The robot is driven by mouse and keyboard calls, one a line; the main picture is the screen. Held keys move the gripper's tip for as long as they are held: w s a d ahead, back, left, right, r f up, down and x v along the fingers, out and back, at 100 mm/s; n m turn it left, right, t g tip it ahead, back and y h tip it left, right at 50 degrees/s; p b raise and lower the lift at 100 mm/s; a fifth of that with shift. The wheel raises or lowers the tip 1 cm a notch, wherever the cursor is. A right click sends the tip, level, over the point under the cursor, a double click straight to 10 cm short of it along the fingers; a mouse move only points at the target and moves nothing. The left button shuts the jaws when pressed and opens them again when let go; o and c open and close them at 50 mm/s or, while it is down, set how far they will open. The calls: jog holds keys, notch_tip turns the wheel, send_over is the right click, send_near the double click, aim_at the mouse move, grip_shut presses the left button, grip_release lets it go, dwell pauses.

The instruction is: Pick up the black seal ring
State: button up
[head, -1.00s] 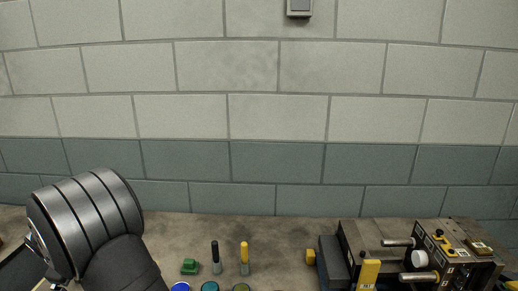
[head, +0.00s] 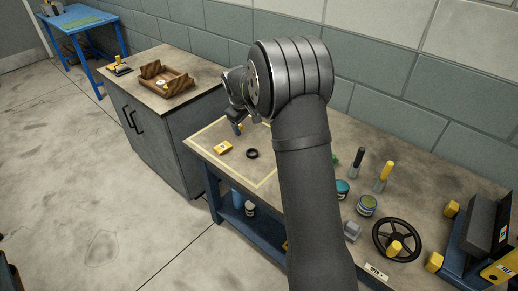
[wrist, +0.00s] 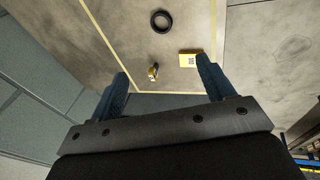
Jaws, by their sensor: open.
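The black seal ring (head: 252,154) lies flat on the workbench inside a pale taped outline. It also shows in the wrist view (wrist: 161,21), at the top, beyond the fingertips. My gripper (wrist: 162,82) is open and empty, its two blue fingers spread wide. In the head view my gripper is mostly hidden behind my own arm, above the bench and near the ring. The ring is apart from the fingers.
A yellow box (head: 223,147) lies left of the ring. A small yellow-and-dark item (wrist: 153,71) stands nearby. Right of my arm are a black handwheel (head: 397,239), jars (head: 366,205) and upright-handled tools (head: 384,177). A wooden tray (head: 167,83) sits on the cabinet.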

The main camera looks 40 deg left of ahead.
aim_at(252, 155)
jog(key=w+a+f+m+g+h, duration=0.1)
jog(key=w+a+f+g+h, duration=0.2)
jog(key=w, duration=0.4)
jog(key=shift+y, duration=0.7)
jog(key=f, duration=1.7)
jog(key=shift+a+f, duration=0.3)
jog(key=shift+f, duration=0.05)
jog(key=c, duration=1)
